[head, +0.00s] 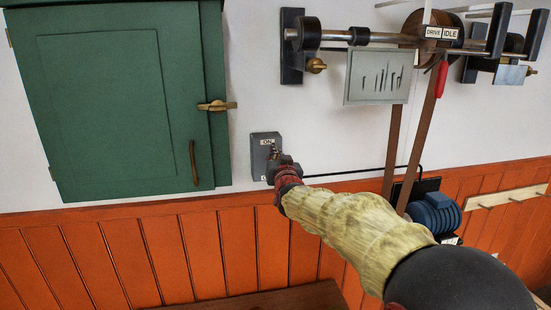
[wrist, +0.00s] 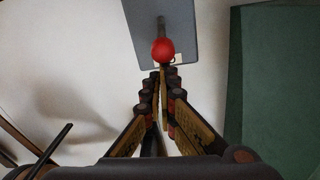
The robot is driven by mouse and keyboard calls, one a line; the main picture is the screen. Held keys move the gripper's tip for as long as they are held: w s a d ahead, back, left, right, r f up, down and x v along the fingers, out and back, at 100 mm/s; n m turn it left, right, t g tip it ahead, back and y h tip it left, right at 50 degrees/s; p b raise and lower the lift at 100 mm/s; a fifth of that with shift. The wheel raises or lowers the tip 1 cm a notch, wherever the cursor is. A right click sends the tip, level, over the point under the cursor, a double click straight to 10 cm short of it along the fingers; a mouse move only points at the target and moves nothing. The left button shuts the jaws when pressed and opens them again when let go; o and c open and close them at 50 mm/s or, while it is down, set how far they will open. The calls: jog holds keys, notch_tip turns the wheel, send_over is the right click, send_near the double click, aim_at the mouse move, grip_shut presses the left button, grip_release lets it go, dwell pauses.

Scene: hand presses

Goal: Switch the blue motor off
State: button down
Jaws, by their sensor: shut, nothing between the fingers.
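The blue motor (head: 435,213) sits low on the wall at the right in the head view. A grey switch box (head: 258,142) with an ON label at its top is on the white wall; its lower label is mostly hidden by my gripper. In the wrist view the box (wrist: 145,22) carries a lever with a red ball knob (wrist: 162,51). My gripper (head: 274,153) is in front of the box. In the wrist view its fingertips (wrist: 160,76) are shut and empty, just below the knob; I cannot tell whether they touch it.
A green cabinet (head: 105,110) with a brass latch stands left of the box and shows at the right in the wrist view (wrist: 275,85). A line shaft (head: 385,39), a DRIVE/IDLE sign (head: 441,32) and a belt (head: 420,140) are at the right. A wooden bench (head: 270,298) is below.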

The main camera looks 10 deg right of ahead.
jog(key=shift+s+f+b, duration=0.1)
jog(key=shift+f+b, duration=0.2)
jog(key=shift+b, duration=0.75)
jog(key=s+f+t+b, duration=0.5)
jog(key=s+f+b, duration=0.4)
jog(key=b, duration=1.5)
jog(key=shift+s+m+t, duration=0.3)
jog(key=shift+s, duration=0.35)
